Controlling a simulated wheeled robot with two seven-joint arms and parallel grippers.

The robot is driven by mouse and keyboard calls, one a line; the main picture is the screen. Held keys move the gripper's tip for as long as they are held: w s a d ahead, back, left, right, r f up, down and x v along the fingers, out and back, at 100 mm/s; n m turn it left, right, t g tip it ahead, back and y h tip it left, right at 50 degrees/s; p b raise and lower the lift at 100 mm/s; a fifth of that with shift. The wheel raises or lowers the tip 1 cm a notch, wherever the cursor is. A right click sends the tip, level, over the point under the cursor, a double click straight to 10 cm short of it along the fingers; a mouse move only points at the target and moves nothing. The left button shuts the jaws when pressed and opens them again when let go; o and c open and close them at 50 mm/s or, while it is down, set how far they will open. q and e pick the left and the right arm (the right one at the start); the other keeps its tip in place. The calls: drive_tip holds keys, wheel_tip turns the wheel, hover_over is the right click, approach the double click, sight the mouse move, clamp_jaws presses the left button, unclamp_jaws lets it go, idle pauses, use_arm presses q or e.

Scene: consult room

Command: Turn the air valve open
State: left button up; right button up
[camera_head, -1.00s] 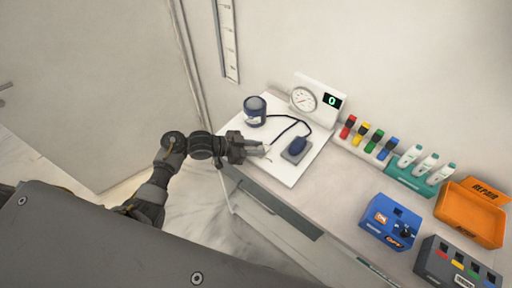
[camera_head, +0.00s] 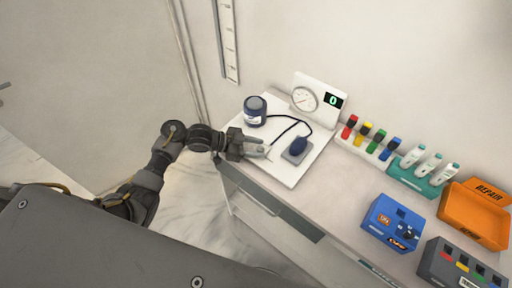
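The blood-pressure set stands on a white board (camera_head: 290,174) at the counter's left end. It has a round dial with a display reading 0 (camera_head: 318,96), a dark blue cuff (camera_head: 255,111) and a dark blue bulb (camera_head: 299,145) on a grey block, joined by a black tube. The air valve is too small to make out; it may be by the bulb or behind my fingers. My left gripper (camera_head: 262,151) is over the board, just left of the bulb and apart from it. Its finger gap is too small to judge. My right gripper is out of view.
Colored markers (camera_head: 367,136) stand in a white rack behind. White-capped tubes sit in a teal rack (camera_head: 407,177). An orange REPAIR tray (camera_head: 474,217), a blue box (camera_head: 392,223) and a dark grey box (camera_head: 459,265) fill the right. The counter's front middle is clear.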

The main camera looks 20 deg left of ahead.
use_arm(q)
drive_tip(key=shift+s+a+r, duration=0.1)
drive_tip(key=shift+s+a, duration=0.05)
drive_tip(key=shift+a, duration=0.35)
drive_tip(key=b+v, duration=0.2)
drive_tip(key=v, duration=0.6)
drive_tip(key=shift+s+a+r+b, duration=0.15)
drive_tip(key=shift+s+a+b, duration=0.05)
drive_tip(key=shift+a+b, duration=0.1)
drive_tip(key=shift+s+a+r, duration=0.2)
drive_tip(key=shift+a+r, duration=0.1)
drive_tip(key=shift+a, duration=0.1)
